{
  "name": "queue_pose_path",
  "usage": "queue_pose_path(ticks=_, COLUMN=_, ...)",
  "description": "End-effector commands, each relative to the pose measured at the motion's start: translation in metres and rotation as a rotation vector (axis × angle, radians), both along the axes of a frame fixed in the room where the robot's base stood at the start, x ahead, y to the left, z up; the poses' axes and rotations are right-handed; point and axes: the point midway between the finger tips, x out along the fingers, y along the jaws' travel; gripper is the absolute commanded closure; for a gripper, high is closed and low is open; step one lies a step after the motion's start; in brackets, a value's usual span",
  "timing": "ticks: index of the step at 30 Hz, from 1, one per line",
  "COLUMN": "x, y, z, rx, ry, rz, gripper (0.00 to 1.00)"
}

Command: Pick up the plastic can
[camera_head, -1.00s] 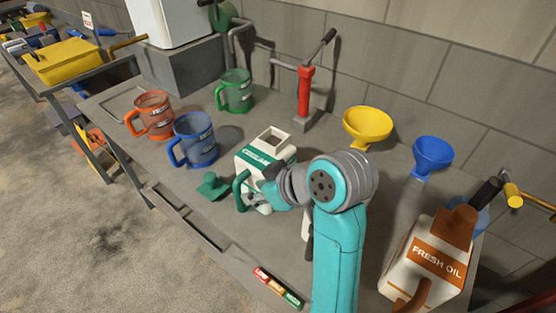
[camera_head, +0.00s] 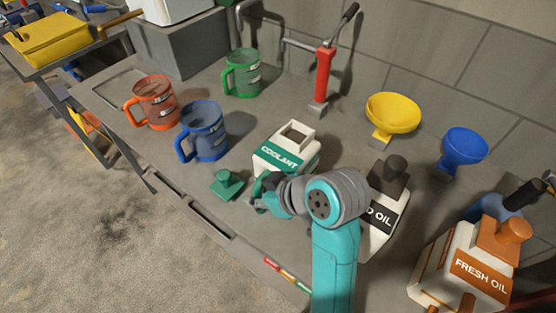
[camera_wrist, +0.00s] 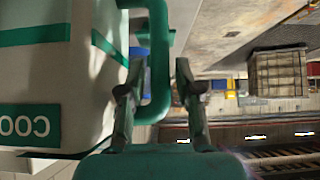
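A white plastic can with a green COOLANT label (camera_head: 287,150) stands on the bench in the head view, open at the top. In the wrist view, the coolant can (camera_wrist: 35,75) fills the left side, and its green handle (camera_wrist: 160,55) runs down between my fingers. My gripper (camera_wrist: 160,70) is open, one finger on each side of the handle, with a gap visible at the right finger. In the head view, my gripper (camera_head: 262,188) is at the can's near side, and my wrist hides part of the can and handle.
A dark-capped oil can (camera_head: 382,222) stands just right of my wrist, and a FRESH OIL can (camera_head: 475,265) farther right. A green cap (camera_head: 227,184) and a blue mug (camera_head: 205,133) are at left. Yellow (camera_head: 393,113) and blue (camera_head: 465,147) funnels stand behind.

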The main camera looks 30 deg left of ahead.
Motion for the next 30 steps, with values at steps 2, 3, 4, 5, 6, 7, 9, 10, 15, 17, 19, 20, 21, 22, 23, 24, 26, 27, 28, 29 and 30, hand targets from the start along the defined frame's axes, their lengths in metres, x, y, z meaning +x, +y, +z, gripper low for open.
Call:
queue_pose_path(ticks=2, x=-0.0015, y=-0.0016, z=-0.0034, rx=0.0, ry=0.0, rz=0.0, gripper=0.67)
queue_pose_path(ticks=3, x=-0.0019, y=-0.0019, z=-0.0042, rx=0.0, ry=-0.001, rz=0.001, gripper=0.67)
queue_pose_path(ticks=4, x=-0.002, y=-0.002, z=-0.0045, rx=0.0, ry=-0.001, rz=0.001, gripper=0.67)
queue_pose_path(ticks=5, x=-0.002, y=-0.002, z=-0.0045, rx=0.0, ry=-0.001, rz=0.001, gripper=0.67)
queue_pose_path(ticks=6, x=-0.002, y=-0.0019, z=-0.0045, rx=0.0, ry=-0.001, rz=0.001, gripper=0.67)
queue_pose_path(ticks=7, x=-0.002, y=-0.0018, z=-0.0044, rx=0.0, ry=-0.001, rz=0.001, gripper=0.67)
queue_pose_path(ticks=9, x=-0.0019, y=-0.0018, z=-0.0042, rx=0.0, ry=-0.001, rz=0.001, gripper=0.67)
queue_pose_path(ticks=10, x=-0.0018, y=-0.0018, z=-0.0043, rx=0.0, ry=-0.001, rz=0.001, gripper=0.72)
queue_pose_path(ticks=15, x=-0.0019, y=-0.0017, z=-0.0042, rx=0.0, ry=-0.001, rz=0.001, gripper=1.0)
queue_pose_path(ticks=17, x=-0.0019, y=-0.0017, z=-0.0042, rx=0.0, ry=-0.001, rz=0.001, gripper=1.0)
queue_pose_path(ticks=19, x=-0.0019, y=-0.0016, z=-0.0042, rx=0.0, ry=-0.001, rz=0.001, gripper=1.0)
queue_pose_path(ticks=20, x=-0.0015, y=-0.0012, z=-0.0016, rx=0.005, ry=-0.007, rz=0.002, gripper=1.0)
queue_pose_path(ticks=21, x=-0.0015, y=-0.0012, z=-0.0016, rx=0.005, ry=-0.007, rz=0.002, gripper=1.0)
queue_pose_path(ticks=22, x=-0.0015, y=-0.0011, z=-0.0016, rx=0.005, ry=-0.007, rz=0.002, gripper=1.0)
queue_pose_path(ticks=23, x=-0.0015, y=-0.0011, z=-0.0016, rx=0.005, ry=-0.007, rz=0.002, gripper=1.0)
queue_pose_path(ticks=24, x=-0.0016, y=-0.0011, z=-0.0018, rx=0.005, ry=-0.006, rz=0.001, gripper=1.0)
queue_pose_path(ticks=26, x=-0.0016, y=-0.0011, z=-0.0018, rx=0.005, ry=-0.005, rz=0.002, gripper=1.0)
queue_pose_path(ticks=27, x=-0.0016, y=-0.0011, z=-0.0018, rx=0.005, ry=-0.005, rz=0.002, gripper=1.0)
queue_pose_path(ticks=28, x=-0.0015, y=-0.0009, z=-0.0016, rx=0.005, ry=-0.005, rz=0.002, gripper=1.0)
queue_pose_path(ticks=29, x=-0.0014, y=-0.0009, z=-0.0014, rx=0.005, ry=-0.005, rz=0.002, gripper=1.0)
queue_pose_path(ticks=30, x=-0.0013, y=-0.0006, z=-0.001, rx=0.005, ry=-0.005, rz=0.001, gripper=1.0)
